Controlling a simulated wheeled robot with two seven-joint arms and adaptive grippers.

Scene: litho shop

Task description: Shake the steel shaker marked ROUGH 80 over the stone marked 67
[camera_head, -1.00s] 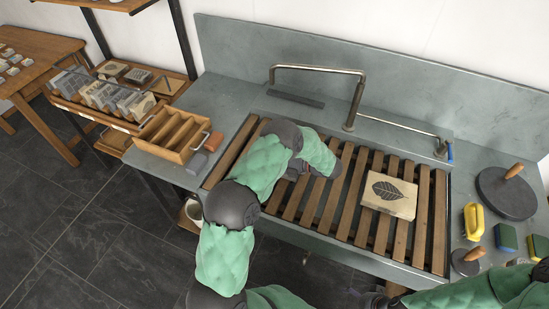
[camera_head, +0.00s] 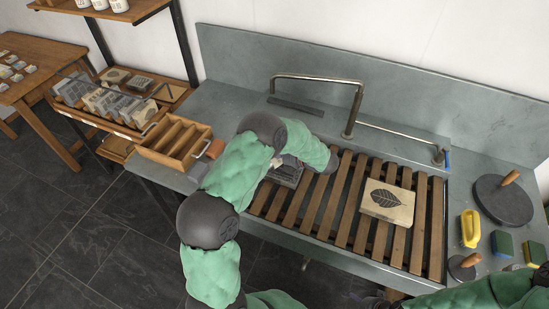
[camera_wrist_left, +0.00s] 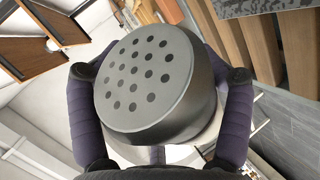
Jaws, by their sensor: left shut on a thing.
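A steel shaker (camera_wrist_left: 150,85) with a perforated lid fills the middle of the left wrist view, tilted with its holes towards the camera. My left gripper (camera_wrist_left: 162,74) is shut on it, one finger on each side. In the head view my left arm hides most of the gripper and shaker. A grey stone (camera_head: 286,173) lies on the wooden slats beside my left forearm, partly covered by it. A cream stone (camera_head: 388,203) with a dark leaf lies farther right on the slats. I cannot read 67 or ROUGH 80. My right gripper is not in view.
A slatted sink (camera_head: 340,215) spans the bench under a bent metal tap pipe (camera_head: 318,78). A wooden divided caddy (camera_head: 175,143) stands at its left. A round levigator (camera_head: 503,200), a yellow-handled brush (camera_head: 470,228) and sponges (camera_head: 503,243) stand at the right.

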